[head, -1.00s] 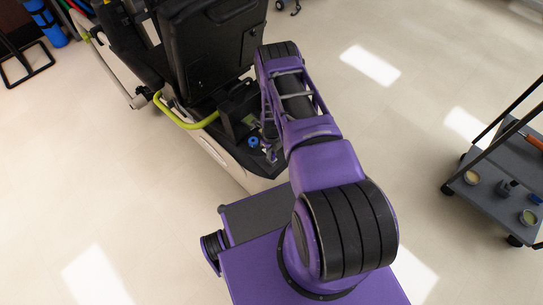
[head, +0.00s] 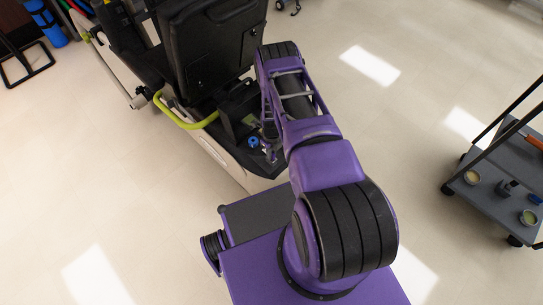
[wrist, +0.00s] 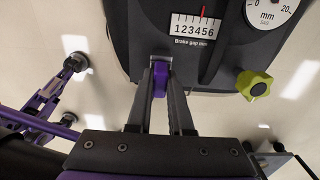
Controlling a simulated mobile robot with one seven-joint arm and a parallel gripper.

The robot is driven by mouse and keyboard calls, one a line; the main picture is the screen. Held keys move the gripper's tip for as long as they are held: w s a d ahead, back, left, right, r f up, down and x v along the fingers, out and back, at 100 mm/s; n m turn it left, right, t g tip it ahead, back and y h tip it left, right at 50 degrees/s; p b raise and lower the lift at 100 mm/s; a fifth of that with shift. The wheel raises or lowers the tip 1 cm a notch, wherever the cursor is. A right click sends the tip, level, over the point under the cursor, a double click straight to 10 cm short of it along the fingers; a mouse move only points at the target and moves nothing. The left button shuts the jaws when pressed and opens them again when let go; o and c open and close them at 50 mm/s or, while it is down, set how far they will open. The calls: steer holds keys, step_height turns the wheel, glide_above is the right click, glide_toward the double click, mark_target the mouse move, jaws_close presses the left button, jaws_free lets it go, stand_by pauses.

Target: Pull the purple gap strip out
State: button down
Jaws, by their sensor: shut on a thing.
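The purple gap strip (wrist: 160,79) shows in the wrist view as a short piece between my two fingers, at the near edge of a black housing (wrist: 136,28). My gripper (wrist: 160,70) is shut on the strip. The strip's far end meets a slot at the housing edge; how deep it sits inside is hidden. In the head view, my gripper is mostly hidden by my arm, beside the rear of the stepper (head: 200,140), and I cannot make out the strip there.
The housing carries a "Brake gap mm" scale (wrist: 194,27) with a red pointer, a round mm dial (wrist: 270,10) and a yellow-green knob (wrist: 254,85). The stepper's black seat (head: 215,45) rises behind. A grey cart (head: 490,190) stands at right. Floor between is clear.

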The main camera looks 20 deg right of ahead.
steer(key=shift+r+p, duration=0.55)
steer(key=shift+r, duration=0.6)
stand_by(0.8)
steer(key=shift+r+p, duration=0.5)
steer(key=shift+r, duration=0.85)
steer(key=shift+r, duration=0.1)
steer(key=shift+r+p, duration=0.5)
steer(key=shift+r, duration=0.9)
